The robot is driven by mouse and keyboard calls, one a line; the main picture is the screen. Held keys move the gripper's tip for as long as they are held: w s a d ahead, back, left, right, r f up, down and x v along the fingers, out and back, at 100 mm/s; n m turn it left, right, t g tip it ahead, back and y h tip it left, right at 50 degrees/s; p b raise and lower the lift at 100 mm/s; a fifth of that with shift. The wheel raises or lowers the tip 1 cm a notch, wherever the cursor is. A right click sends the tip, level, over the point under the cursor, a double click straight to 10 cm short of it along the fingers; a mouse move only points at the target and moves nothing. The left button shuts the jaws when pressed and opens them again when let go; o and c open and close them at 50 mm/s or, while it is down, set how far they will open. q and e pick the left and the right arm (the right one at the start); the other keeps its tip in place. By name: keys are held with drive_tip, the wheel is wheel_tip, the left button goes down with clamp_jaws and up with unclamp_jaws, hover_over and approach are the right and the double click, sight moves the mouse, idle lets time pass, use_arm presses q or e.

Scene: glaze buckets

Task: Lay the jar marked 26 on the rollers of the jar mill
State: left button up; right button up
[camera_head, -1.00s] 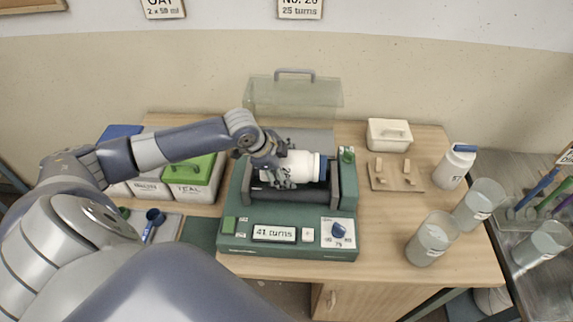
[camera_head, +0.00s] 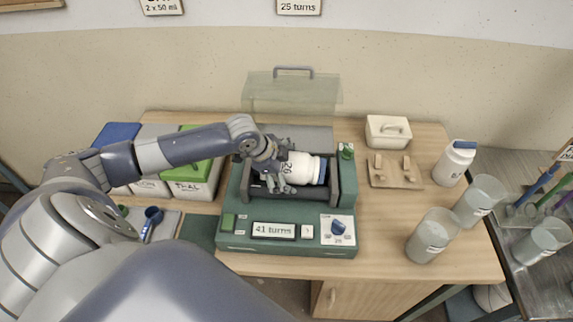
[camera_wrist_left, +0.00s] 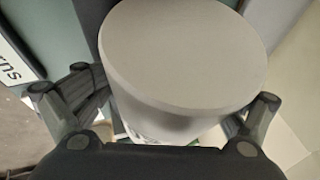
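The white jar marked 26 (camera_head: 304,168), with a blue cap, lies on its side on the rollers of the green jar mill (camera_head: 232,205), cap to the right. My left gripper (camera_head: 278,169) is at the jar's left, base end, with its fingers spread. In the left wrist view the jar's pale round base (camera_wrist_left: 185,50) fills the middle, and the fingers stand apart on either side of it. The dark rollers (camera_head: 290,194) are partly hidden by the jar. My right gripper is not in view.
The mill's clear lid (camera_head: 293,93) stands raised at the back. The mill's display (camera_head: 274,230) reads 41 turns. Lidded bins (camera_head: 190,180) stand left.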

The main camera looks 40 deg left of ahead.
use_arm(q)
drive_tip(key=shift+s+a, duration=0.15)
drive_tip(key=shift+a, duration=0.1)
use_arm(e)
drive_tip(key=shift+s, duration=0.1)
use_arm(q)
drive_tip(key=shift+s+f, duration=0.1)
drive_tip(key=shift+f, duration=0.05)
drive_tip(key=v, duration=1.2)
drive_tip(key=shift+d+r, duration=0.15)
drive_tip(key=shift+r, duration=0.05)
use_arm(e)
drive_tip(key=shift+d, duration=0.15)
